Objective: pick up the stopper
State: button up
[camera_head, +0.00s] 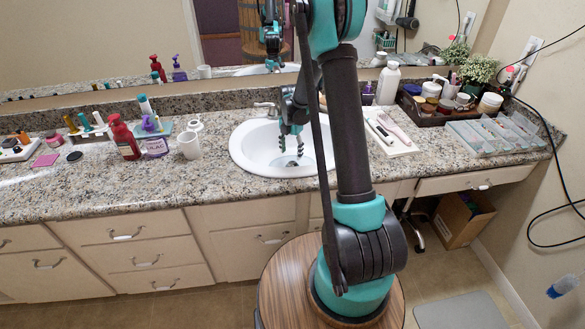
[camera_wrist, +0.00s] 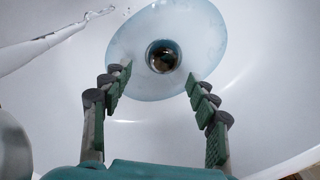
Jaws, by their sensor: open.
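My gripper (camera_head: 291,146) is over the white sink basin (camera_head: 247,151), pointing down, with its two fingers apart and nothing between them. In the wrist view my gripper (camera_wrist: 158,80) has a green-padded finger on each side, below a round metal drain fitting (camera_wrist: 163,56). The fitting has a shiny rim and a dark brownish middle, ringed by a pale blue patch. I cannot tell whether a stopper sits in it. A dark spot at the basin bottom shows between the fingers in the head view. A small black disc (camera_head: 74,156) lies on the counter at left; I cannot tell what it is.
The basin walls surround my gripper, and a faucet (camera_head: 265,107) stands behind. A white cup (camera_head: 189,146) and bottles, including a red one (camera_head: 124,138), stand left. A white tray (camera_head: 392,138) with brushes and a dark basket (camera_head: 440,117) are right. The counter's front left is clear.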

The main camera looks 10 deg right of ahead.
aim_at(292, 163)
jog(key=shift+s+d+f, duration=0.1)
jog(key=shift+d+f, duration=0.05)
jog(key=shift+f, duration=1.3)
jog(key=shift+s+d+f, duration=0.1)
jog(key=shift+f, duration=1.35)
jog(key=c, duration=1.2)
jog(key=shift+c, duration=0.2)
jog(key=shift+r, duration=0.15)
